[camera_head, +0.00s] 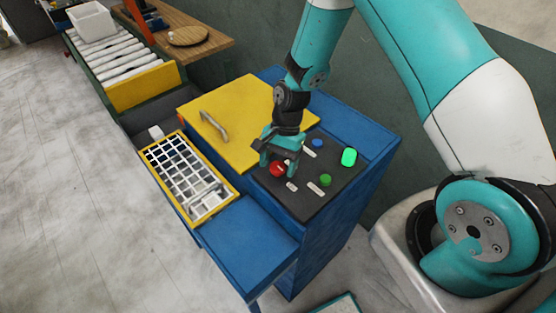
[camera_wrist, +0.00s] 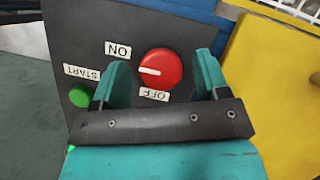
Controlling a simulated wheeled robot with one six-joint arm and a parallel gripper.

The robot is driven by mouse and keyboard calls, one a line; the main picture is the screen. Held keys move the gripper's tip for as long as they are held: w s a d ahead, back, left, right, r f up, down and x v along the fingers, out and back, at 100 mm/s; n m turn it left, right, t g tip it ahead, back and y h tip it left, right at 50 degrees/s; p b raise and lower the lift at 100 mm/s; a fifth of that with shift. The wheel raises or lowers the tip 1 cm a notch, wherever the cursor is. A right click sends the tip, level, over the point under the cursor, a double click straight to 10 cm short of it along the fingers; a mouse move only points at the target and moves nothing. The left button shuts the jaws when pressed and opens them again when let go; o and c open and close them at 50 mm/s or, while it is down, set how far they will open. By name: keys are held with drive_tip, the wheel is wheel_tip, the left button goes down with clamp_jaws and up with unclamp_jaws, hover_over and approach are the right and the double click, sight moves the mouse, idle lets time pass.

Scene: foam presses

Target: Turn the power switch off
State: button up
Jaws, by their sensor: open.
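The power switch is a round red knob with a white line, on the dark control panel. In the head view the red knob (camera_head: 278,169) shows just below my gripper (camera_head: 272,162). In the wrist view the red knob (camera_wrist: 162,66) lies between the two teal fingers of my open gripper (camera_wrist: 163,62). Its white line points left in the picture. The ON label (camera_wrist: 118,49) is upside down at its upper left, and the OFF label (camera_wrist: 154,95) is just below it. I cannot tell whether the fingers touch the knob.
A green START button (camera_wrist: 80,95) is left of the knob in the wrist view. The panel also has a blue button (camera_head: 317,143) and a lit green lamp (camera_head: 349,157). A yellow lid (camera_head: 232,120) with a handle and a yellow-framed grid tray (camera_head: 190,180) are left of it.

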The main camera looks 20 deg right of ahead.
drive_tip(key=shift+f, duration=0.1)
drive_tip(key=c, duration=0.9)
drive_tip(key=shift+n, duration=0.3)
drive_tip(key=n+g+h+b, duration=0.1)
drive_tip(key=n, duration=0.2)
drive_tip(key=shift+w+n, duration=0.1)
drive_tip(key=shift+n, duration=0.2)
drive_tip(key=n+h+b, duration=0.1)
drive_tip(key=n, duration=0.1)
drive_tip(key=n+h+b, duration=0.1)
drive_tip(key=n, duration=0.2)
drive_tip(key=shift+a+n+g, duration=0.15)
drive_tip(key=shift+n+g, duration=0.15)
drive_tip(key=n+h+b, duration=0.1)
drive_tip(key=n+h, duration=0.1)
drive_tip(key=n, duration=0.2)
drive_tip(key=shift+a, duration=0.1)
drive_tip(key=shift+n+t+h, duration=0.5)
drive_tip(key=shift+n+h, duration=0.1)
drive_tip(key=shift+n, duration=1.5)
